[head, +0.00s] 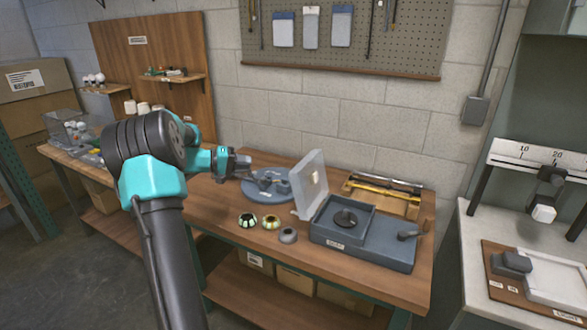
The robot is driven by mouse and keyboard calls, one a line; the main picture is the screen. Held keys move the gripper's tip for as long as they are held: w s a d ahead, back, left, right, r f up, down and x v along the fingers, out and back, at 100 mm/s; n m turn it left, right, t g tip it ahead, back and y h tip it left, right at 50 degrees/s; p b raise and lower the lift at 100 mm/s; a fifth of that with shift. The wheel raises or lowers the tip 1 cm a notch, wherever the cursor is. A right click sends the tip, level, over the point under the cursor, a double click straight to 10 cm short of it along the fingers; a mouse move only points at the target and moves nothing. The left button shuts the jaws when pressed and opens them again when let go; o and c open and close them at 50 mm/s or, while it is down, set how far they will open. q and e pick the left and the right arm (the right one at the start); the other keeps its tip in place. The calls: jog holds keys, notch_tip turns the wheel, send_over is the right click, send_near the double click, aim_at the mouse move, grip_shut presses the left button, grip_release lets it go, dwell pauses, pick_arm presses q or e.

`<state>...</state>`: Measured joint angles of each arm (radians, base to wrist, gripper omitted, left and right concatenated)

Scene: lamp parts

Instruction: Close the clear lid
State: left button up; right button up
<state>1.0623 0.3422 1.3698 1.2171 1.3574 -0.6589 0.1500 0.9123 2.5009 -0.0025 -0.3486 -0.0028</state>
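The clear lid (310,186) stands raised, nearly upright, at the left edge of a grey box (365,241) on the wooden bench. The box's square recess is uncovered and a dark round part (346,219) sits in it. My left gripper (266,179) reaches in from the left, over a round blue-grey plate (266,196). It is to the left of the lid and appears apart from it. Its fingers blend with dark parts on the plate, so their opening is unclear. My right gripper is out of view.
A tray with brass rods (383,189) is behind the box. A lever (411,232) rises at the box's right. The bench's front edge is close.

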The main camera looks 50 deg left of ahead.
aim_at(305, 183)
pick_arm(q)
jog(key=x, duration=1.7)
jog(key=shift+w+d, duration=0.1)
jog(key=shift+w, duration=0.05)
jog(key=shift+c, duration=0.2)
grip_shut()
